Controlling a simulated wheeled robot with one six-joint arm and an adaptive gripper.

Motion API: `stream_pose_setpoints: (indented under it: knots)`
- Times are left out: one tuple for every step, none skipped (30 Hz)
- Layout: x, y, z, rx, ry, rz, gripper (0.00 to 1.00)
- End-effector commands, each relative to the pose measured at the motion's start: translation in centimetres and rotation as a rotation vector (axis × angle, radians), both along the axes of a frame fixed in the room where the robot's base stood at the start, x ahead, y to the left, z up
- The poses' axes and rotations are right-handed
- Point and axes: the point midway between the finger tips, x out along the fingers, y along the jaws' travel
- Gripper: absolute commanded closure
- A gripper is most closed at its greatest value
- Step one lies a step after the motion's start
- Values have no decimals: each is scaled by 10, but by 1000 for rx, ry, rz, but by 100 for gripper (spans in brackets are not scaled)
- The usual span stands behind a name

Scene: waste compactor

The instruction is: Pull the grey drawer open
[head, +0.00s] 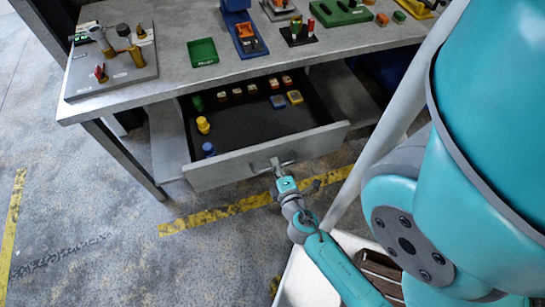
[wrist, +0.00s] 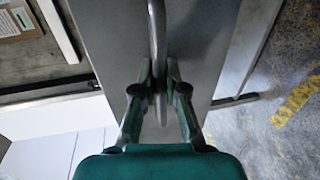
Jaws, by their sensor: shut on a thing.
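The grey drawer (head: 230,171) stands pulled out from under the workbench in the head view. Small coloured parts lie in it, several of them yellow, blue, green and orange. Its metal bar handle (head: 267,170) is on the front panel. My gripper (head: 281,166) is at this handle. In the wrist view, my gripper (wrist: 160,88) has its two fingers on either side of the handle (wrist: 157,35), shut on it. The drawer's front panel (wrist: 205,40) fills the middle of that view. The fingertips' exact contact is small in the head view.
The workbench top (head: 180,65) carries a grey fixture board (head: 112,75), a green tray (head: 202,52) and several coloured fixtures. A white bin (head: 310,285) stands on the floor near my arm. Floor left of the drawer is clear, with yellow tape (head: 215,215) in front.

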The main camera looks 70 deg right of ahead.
Motion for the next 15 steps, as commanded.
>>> stream_pose_setpoints:
  knots:
    - [-2, 3, 0, 0, 2, 1, 100]
    - [-3, 3, 0, 1, 0, 1, 100]
    - [-3, 4, 0, -1, 1, 0, 100]
    - [-4, 5, 0, -1, 1, 0, 100]
    - [-4, 5, 0, -1, 1, 0, 100]
    - [-5, 6, 0, 0, 0, 0, 100]
    - [-5, 6, 0, 1, -1, 0, 100]
    - [-5, 6, 0, 1, -1, 0, 100]
    - [-5, 6, 0, 1, -1, -1, 100]
    - [-5, 6, 0, 1, -1, -1, 100]
    - [-5, 6, 0, 1, -1, -1, 100]
    - [-5, 6, 0, 1, -1, -1, 100]
    - [-5, 6, 0, 1, -1, -1, 100]
    - [-5, 6, 0, 1, -1, -1, 100]
    - [-5, 6, 0, 1, -1, -1, 100]
